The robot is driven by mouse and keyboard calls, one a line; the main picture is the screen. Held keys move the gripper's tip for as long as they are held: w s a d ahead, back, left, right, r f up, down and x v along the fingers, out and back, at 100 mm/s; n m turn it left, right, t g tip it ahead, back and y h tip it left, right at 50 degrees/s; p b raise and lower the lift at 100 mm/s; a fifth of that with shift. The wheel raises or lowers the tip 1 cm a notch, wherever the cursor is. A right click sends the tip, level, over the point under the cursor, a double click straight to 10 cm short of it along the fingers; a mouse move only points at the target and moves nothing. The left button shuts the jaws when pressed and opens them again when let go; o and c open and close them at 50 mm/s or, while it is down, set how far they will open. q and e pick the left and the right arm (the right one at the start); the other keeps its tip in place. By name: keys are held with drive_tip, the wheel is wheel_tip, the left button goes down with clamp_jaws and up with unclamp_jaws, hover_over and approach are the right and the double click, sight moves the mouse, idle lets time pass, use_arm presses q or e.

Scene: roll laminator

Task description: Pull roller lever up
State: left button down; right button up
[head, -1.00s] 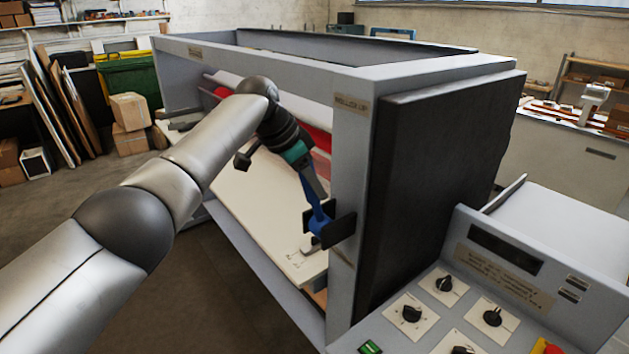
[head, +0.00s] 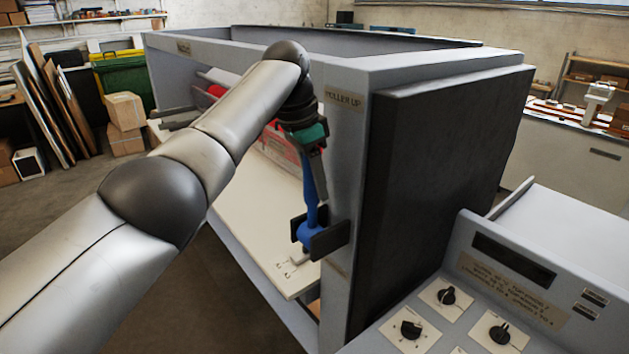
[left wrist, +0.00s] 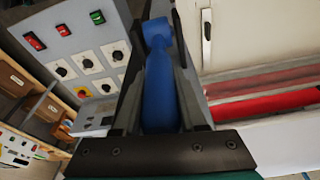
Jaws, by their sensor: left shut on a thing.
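The blue roller lever (head: 309,187) stands nearly upright at the near end post of the laminator, below a plate reading "ROLLER UP" (head: 345,99). Its wider blue foot (head: 304,234) sits between dark plates. My left gripper (head: 313,172) comes down from above and is shut on the lever. In the left wrist view the blue lever (left wrist: 160,90) runs lengthwise between the two dark fingers, with its thick part towards the palm. The contact faces are hidden. My right gripper is not in view.
The laminator's grey frame (head: 430,68) and black side panel (head: 430,190) stand close to the right of the gripper. A control panel with knobs (head: 447,296) is at lower right. The pale feed table (head: 245,205) lies left of the lever; red rollers (left wrist: 265,105) show in the wrist view.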

use_arm(q)
drive_tip(key=shift+c, duration=2.3)
unclamp_jaws()
drive_tip(key=shift+d, duration=0.15)
drive_tip(key=v, duration=0.7)
drive_tip(key=shift+r, duration=0.25)
drive_tip(key=p+v, duration=0.1)
drive_tip(key=v, duration=0.6)
drive_tip(key=shift+r, duration=0.35)
